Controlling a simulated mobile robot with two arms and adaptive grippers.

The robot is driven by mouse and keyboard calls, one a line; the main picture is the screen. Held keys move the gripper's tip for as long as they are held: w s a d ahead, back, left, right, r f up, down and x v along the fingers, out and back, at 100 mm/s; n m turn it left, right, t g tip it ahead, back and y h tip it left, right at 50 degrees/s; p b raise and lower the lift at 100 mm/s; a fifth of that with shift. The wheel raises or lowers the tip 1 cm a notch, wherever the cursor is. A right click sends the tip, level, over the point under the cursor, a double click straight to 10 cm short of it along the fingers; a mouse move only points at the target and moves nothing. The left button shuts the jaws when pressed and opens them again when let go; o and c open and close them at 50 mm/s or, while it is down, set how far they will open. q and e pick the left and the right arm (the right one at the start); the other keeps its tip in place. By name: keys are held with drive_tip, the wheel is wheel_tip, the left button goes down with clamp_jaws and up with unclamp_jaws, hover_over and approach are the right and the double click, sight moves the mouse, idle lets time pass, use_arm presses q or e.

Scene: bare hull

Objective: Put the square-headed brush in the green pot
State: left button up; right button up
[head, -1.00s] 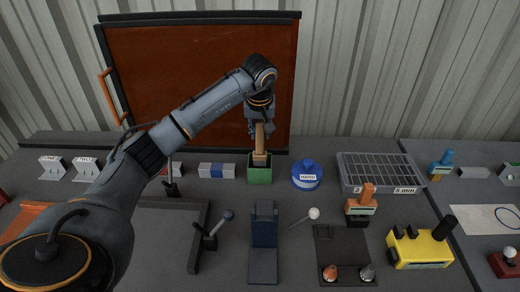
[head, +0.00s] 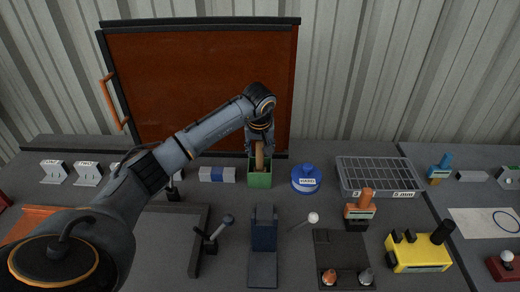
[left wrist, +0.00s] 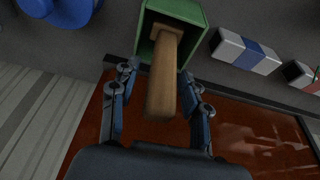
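The brush, with a plain wooden handle (head: 259,156), stands in the green pot (head: 260,180). In the left wrist view its handle (left wrist: 162,85) points out of the pot's mouth, and the green pot (left wrist: 185,12) surrounds its wider wooden shoulder. The bristle end is hidden inside the pot. My left gripper (head: 260,146) is over the pot. In the left wrist view the left gripper's fingers (left wrist: 160,92) stand apart on either side of the handle, with gaps showing, so it is open. My right gripper is out of view.
A blue round container (head: 306,179) stands right of the pot, and a grey-and-blue block (head: 217,174) left of it. A wire-grid tray (head: 375,173) lies farther right. A dark blue stand (head: 264,235) is in front. An orange-brown panel (head: 200,85) rises behind.

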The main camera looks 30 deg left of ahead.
use_arm(q)
drive_tip(key=shift+r, duration=0.15)
drive_tip(key=b+v, duration=0.2)
drive_tip(key=v, duration=1)
